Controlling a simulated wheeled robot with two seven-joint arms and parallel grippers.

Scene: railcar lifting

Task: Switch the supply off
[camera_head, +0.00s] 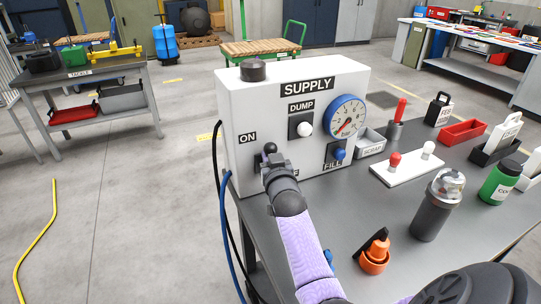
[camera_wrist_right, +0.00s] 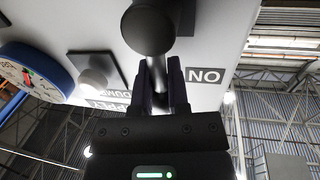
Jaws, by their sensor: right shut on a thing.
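The white supply box (camera_head: 300,88), labelled SUPPLY, stands on the grey table. Its black-knobbed lever (camera_head: 270,148) sits just right of and below the ON label; the lower label is mostly hidden by my gripper. My right gripper (camera_head: 272,161) is at the lever. In the right wrist view my right gripper (camera_wrist_right: 165,75) is shut on the lever's stem just behind the round black knob (camera_wrist_right: 148,28), with the ON label upside down beside it. I cannot tell the lever's exact angle. My left gripper is not in view.
A blue-rimmed gauge (camera_head: 345,117), a white DUMP knob (camera_head: 304,129) and a blue FILL knob (camera_head: 340,153) are on the same face. A grey cylinder (camera_head: 433,212) and an orange piece (camera_head: 374,252) stand on the table. Hoses (camera_head: 226,225) hang at the box's left.

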